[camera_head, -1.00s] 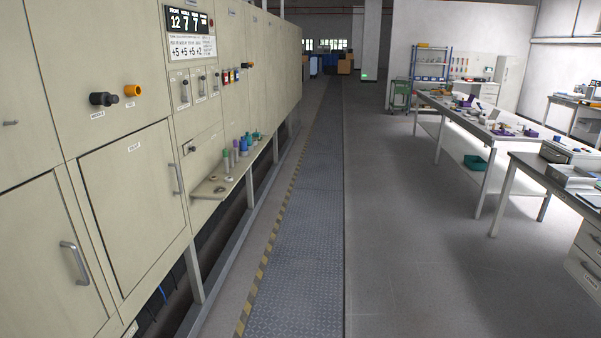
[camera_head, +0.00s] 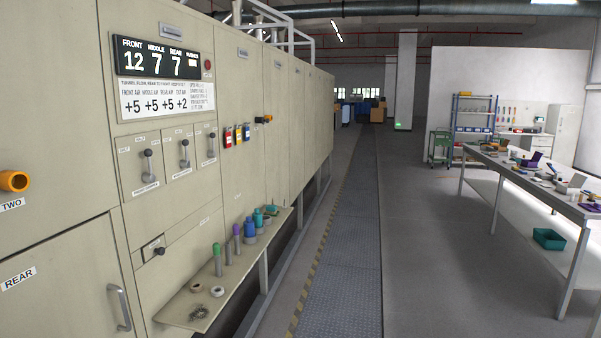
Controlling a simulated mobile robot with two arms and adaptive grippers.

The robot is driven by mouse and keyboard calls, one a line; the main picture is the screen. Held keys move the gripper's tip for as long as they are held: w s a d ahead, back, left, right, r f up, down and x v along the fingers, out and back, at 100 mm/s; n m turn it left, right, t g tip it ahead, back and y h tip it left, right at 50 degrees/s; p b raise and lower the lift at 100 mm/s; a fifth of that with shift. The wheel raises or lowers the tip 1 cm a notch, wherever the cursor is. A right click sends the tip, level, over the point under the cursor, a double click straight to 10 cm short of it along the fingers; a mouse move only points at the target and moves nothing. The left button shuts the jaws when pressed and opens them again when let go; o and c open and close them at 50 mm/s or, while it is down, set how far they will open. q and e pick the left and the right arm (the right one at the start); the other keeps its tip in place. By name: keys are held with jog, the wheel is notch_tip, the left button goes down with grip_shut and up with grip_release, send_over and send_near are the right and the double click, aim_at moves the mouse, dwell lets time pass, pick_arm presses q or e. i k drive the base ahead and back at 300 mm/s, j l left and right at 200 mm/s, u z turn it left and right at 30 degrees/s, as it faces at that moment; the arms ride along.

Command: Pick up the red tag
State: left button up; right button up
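A small red tag (camera_head: 228,137) hangs on the beige furnace panel, left of a yellow tag (camera_head: 238,134) and a blue tag (camera_head: 246,131). The three tags hang side by side, right of the lever switches and above the narrow shelf. The red tag is small in view and its writing cannot be read. Neither of my grippers is in view, so nothing of mine touches the tag.
A narrow shelf (camera_head: 190,312) juts from the panel below the tags, with green, purple and blue-topped cylinders and rings on it. An orange knob (camera_head: 14,181) and a door handle (camera_head: 120,307) stick out at left. The walkway (camera_head: 345,240) is clear; workbenches (camera_head: 530,185) stand at right.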

aim_at(228, 134)
jog(key=i+l+u, duration=0.15)
jog(key=i+u, duration=0.15)
jog(key=i+l+u, duration=0.3)
jog(key=i, duration=0.25)
